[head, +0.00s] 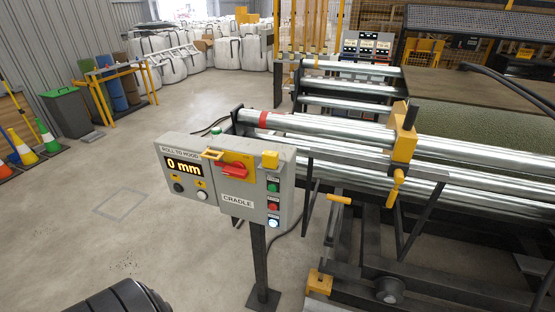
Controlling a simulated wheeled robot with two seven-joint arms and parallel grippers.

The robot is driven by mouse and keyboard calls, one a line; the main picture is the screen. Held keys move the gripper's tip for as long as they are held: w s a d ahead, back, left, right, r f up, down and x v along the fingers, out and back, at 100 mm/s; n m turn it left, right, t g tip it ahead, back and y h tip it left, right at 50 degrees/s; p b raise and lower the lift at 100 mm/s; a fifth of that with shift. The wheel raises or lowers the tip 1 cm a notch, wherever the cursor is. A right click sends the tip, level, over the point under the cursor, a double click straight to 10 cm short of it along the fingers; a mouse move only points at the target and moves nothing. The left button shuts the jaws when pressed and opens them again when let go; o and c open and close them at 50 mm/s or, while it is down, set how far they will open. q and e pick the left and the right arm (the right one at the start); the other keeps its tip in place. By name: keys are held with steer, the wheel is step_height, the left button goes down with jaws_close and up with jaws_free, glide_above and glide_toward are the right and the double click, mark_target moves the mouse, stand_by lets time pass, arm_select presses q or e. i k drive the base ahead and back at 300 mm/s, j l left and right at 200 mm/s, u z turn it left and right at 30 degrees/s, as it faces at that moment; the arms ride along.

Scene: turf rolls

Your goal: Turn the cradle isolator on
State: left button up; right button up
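The grey control box (283,205) stands on a dark post in the middle of the head view, with a label reading CRADLE. The cradle isolator (234,169) is a red rotary handle on a yellow plate on its front. The red handle lies roughly level, slightly tilted; I cannot read its on or off marks. To its left a display (184,168) reads 0 mm. Green, red and white buttons run down the right side. Neither gripper shows. A dark rounded part, cut off at the bottom left edge, does not touch the box.
The roller cradle (345,140) with its steel rollers and yellow clamp (404,140) fills the right side, close behind the box. Open concrete floor (120,230) lies to the left.

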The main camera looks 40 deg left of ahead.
mark_target(237, 169)
steer(key=u, duration=1.55)
steer(key=j+z, duration=0.15)
steer(key=z, duration=0.25)
steer(key=k+j+z, duration=0.1)
steer(key=z, duration=0.3)
steer(key=j+z, duration=0.15)
steer(key=z, duration=0.2)
steer(key=k+z, duration=0.15)
steer(key=z, duration=0.25)
steer(key=j, duration=0.05)
